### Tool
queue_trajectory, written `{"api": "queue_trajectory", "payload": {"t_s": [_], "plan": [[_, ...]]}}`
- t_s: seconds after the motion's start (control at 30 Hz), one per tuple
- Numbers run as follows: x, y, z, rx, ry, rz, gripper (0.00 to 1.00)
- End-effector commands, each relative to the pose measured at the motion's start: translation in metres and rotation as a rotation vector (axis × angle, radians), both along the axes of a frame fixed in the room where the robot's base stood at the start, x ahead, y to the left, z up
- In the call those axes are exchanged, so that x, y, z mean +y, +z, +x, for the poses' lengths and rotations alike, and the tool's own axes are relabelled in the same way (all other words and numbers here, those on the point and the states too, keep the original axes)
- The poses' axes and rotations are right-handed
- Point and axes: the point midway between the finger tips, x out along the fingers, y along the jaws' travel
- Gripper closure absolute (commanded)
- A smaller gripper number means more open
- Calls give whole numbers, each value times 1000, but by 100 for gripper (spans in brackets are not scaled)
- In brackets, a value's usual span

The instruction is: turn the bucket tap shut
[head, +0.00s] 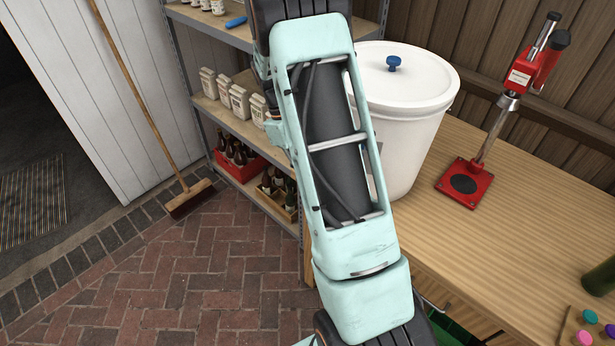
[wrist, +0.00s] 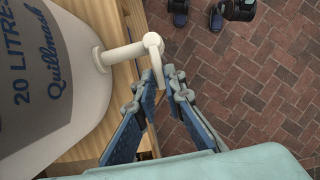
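The white bucket (head: 420,125) stands on the wooden bench with its lid on; my arm covers its left side and its tap in the head view. In the wrist view the bucket (wrist: 45,85), with blue lettering, fills the left side. Its off-white tap (wrist: 122,52) sticks out to the right. The tap's lever (wrist: 155,60) points down the picture, its end between my fingertips. My gripper (wrist: 160,78) has its blue-padded fingers close on both sides of the lever and appears shut on it. My gripper is out of sight in the head view.
A red bench capper (head: 467,182) stands on the wooden bench (head: 530,235), right of the bucket. A shelf rack (head: 222,110) with cartons and bottle crates is behind my arm. A broom (head: 190,197) leans at the left. The brick floor (head: 200,270) is clear in front.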

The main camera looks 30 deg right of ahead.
Motion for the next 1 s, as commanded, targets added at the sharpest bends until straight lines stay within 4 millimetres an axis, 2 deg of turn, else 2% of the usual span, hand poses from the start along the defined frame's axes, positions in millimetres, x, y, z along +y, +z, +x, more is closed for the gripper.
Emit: {"api": "queue_trajectory", "payload": {"t_s": [0.03,0.13,0.47,0.57,1.0], "plan": [[0,0,0,0,0,-1,83],[0,0,0,0,1,0,74],[1,4,2,-1,1,0,74],[2,15,7,-2,2,-1,74],[14,95,38,-3,2,0,74]]}}
